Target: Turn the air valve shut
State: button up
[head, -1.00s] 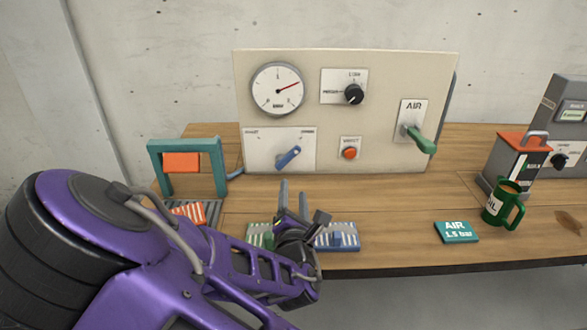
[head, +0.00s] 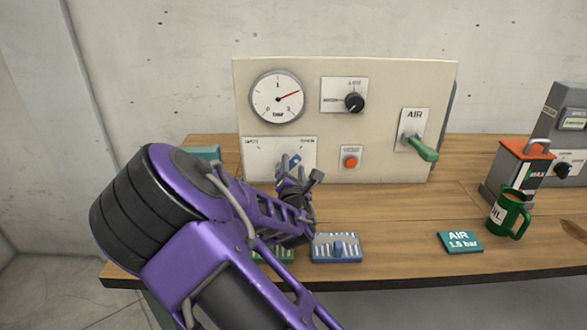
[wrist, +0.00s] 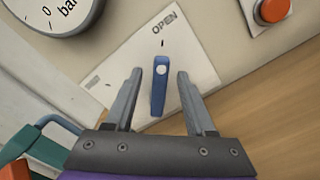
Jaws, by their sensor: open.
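A blue lever (wrist: 159,90) stands on a white plate (wrist: 115,75) whose one end reads OPEN; the other label is unreadable. In the wrist view, my gripper (wrist: 160,74) is open, with one finger on each side of the lever and gaps showing. In the head view, my gripper (head: 289,167) is at this plate on the cream panel (head: 390,90) and partly covers the lever (head: 295,158). A separate green lever (head: 422,150) on a plate marked AIR (head: 414,115) tilts down to the right, well away from my gripper.
Above the plate is a gauge (head: 278,97); a black knob (head: 354,102) and red button (head: 351,162) are to the right. A blue striped block (head: 337,248), AIR card (head: 460,242) and green mug (head: 508,213) stand on the bench.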

grip_shut()
dwell(1.4)
